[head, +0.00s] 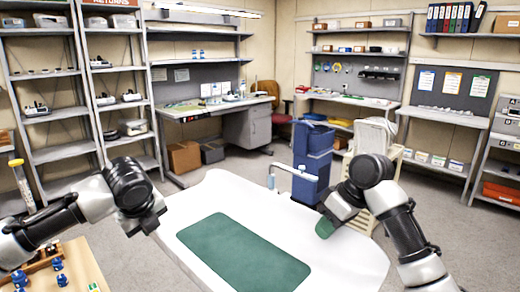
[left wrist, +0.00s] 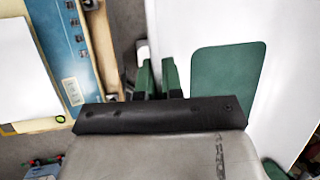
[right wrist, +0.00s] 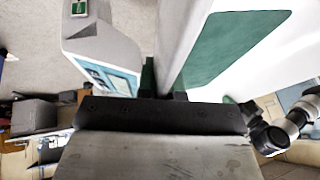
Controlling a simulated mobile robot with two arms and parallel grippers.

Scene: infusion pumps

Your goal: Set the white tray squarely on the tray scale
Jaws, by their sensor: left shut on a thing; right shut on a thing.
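The white tray (head: 345,255) is wide with rounded ends and a green rectangular panel (head: 243,252). It fills the lower middle of the head view. My left gripper (head: 150,224) is at its left edge; in the left wrist view the green fingers (left wrist: 156,78) are shut at that edge. My right gripper (head: 326,228) is at its right side; in the right wrist view the green fingers (right wrist: 163,80) are shut on the rim. The tray also shows in the right wrist view (right wrist: 178,35). I cannot make out the tray scale with certainty.
A blue bin (head: 312,160) and a cream rack (head: 362,205) stand beyond the tray. A white unit with a pale blue panel (right wrist: 112,75) stands close to the right gripper. Open floor lies behind.

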